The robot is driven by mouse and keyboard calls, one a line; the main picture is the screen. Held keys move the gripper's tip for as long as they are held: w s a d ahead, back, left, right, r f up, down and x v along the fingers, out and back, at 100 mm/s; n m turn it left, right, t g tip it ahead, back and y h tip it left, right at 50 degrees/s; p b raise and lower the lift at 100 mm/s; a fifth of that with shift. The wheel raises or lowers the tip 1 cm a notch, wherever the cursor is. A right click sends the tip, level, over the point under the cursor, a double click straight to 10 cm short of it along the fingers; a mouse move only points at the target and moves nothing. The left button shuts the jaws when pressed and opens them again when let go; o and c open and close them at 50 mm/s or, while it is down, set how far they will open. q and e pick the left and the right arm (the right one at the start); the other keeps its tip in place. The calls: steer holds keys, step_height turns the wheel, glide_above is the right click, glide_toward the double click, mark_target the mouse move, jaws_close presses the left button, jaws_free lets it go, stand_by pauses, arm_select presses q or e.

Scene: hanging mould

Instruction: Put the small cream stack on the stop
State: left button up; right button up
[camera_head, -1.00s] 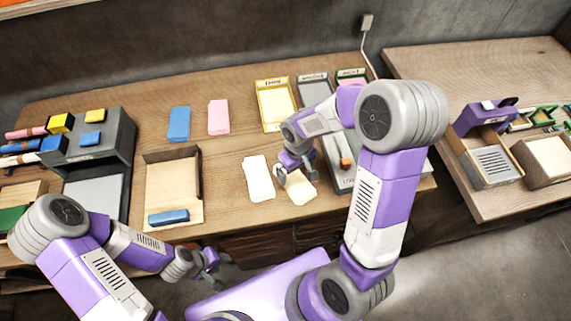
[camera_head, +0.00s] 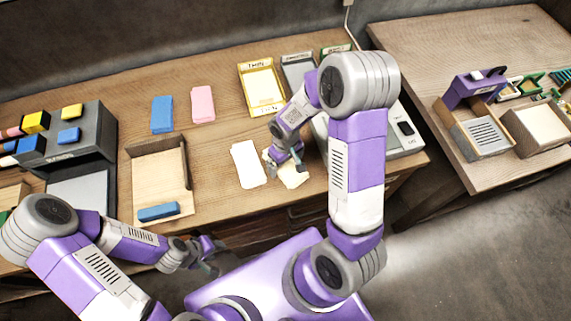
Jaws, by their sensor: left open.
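A small cream stack (camera_head: 294,177) lies near the front edge of the wooden table, right of a white stack (camera_head: 248,164). My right gripper (camera_head: 282,165) is low at the cream stack's upper left side and hides part of it. I cannot tell whether its fingers touch the stack or how far apart they are. My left gripper (camera_head: 211,262) is open and empty in front of the table edge.
A blue block (camera_head: 166,212) lies in the wooden tray. A blue stack (camera_head: 162,115) and a pink stack (camera_head: 202,104) lie behind. A yellow tray (camera_head: 262,87) and a grey tray (camera_head: 299,70) stand at the back. A dark grey rack (camera_head: 93,135) stands left. A second table (camera_head: 440,55) is at right.

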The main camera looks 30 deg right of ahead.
steer(key=c, duration=1.1)
